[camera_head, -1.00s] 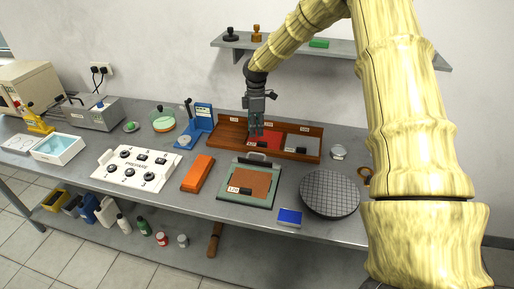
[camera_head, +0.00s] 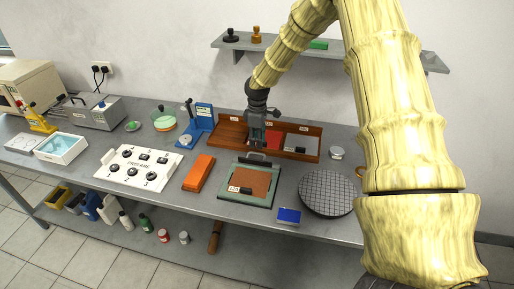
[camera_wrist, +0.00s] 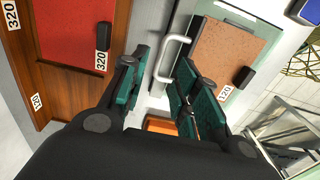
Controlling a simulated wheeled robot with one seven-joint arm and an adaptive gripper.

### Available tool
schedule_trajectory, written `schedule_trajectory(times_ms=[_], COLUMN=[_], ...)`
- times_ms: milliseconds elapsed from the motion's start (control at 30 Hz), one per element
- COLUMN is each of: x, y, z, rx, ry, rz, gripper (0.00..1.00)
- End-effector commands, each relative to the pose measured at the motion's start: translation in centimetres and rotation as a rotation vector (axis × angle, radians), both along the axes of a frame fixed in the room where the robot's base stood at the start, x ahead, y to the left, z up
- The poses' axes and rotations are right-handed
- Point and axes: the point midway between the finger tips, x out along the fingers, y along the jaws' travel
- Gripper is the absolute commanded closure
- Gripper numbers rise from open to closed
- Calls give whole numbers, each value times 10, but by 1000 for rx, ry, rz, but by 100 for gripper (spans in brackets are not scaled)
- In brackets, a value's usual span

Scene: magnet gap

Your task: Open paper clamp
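The clamp's pale metal handle (camera_head: 256,157) is at the back edge of a green plate (camera_head: 262,204), which bears a brown sheet (camera_head: 254,180) labelled 120. In the wrist view the handle (camera_wrist: 173,58) looks like a bent bar beside the brown sheet (camera_wrist: 225,50). My gripper (camera_head: 258,147) points down just behind and above the handle. In the wrist view my gripper (camera_wrist: 163,66) is open, with green-padded fingers apart and the handle seen between them. Whether a finger touches the handle I cannot tell.
Behind stands a wooden tray (camera_head: 228,133) with a red sheet (camera_head: 273,141) and a grey one. An orange block (camera_head: 198,173) lies left, a round gridded plate (camera_head: 327,193) right, and a blue box (camera_head: 289,216) in front. A white panel (camera_head: 138,166) is further left.

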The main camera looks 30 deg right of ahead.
Motion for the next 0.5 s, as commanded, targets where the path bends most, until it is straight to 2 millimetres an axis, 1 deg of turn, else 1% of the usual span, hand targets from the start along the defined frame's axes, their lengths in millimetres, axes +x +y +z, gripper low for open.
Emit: schedule_trajectory(times_ms=[300, 500], x=[0, 0], y=[0, 0], z=[-34, -48], rx=[1, 1], ry=[2, 2], rz=[0, 0], gripper=[69, 69])
